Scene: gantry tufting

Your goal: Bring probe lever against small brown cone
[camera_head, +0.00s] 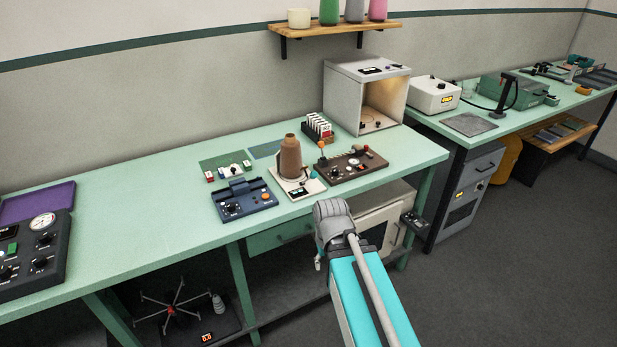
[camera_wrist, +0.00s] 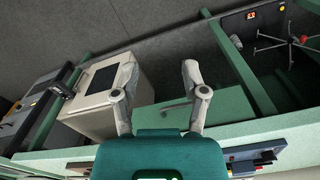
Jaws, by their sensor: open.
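A brown cone (camera_head: 290,157) stands upright on a small white device (camera_head: 297,187) near the front of the green bench. A teal knob (camera_head: 313,174) shows at that device's right side. I cannot tell which part is the probe lever. My arm reaches in from the lower right, and its end is in front of the bench edge, below and to the right of the white device. In the wrist view my gripper (camera_wrist: 157,65) is open, with nothing between its fingers. The cone is not clearly seen there.
A blue box (camera_head: 244,200) stands left of the white device, and a brown control box (camera_head: 352,167) stands right of it. A card rack (camera_head: 317,129) is behind. The bench top (camera_head: 130,223) is clear further left. Below are a white cabinet (camera_wrist: 104,90) and a green drawer (camera_wrist: 175,115).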

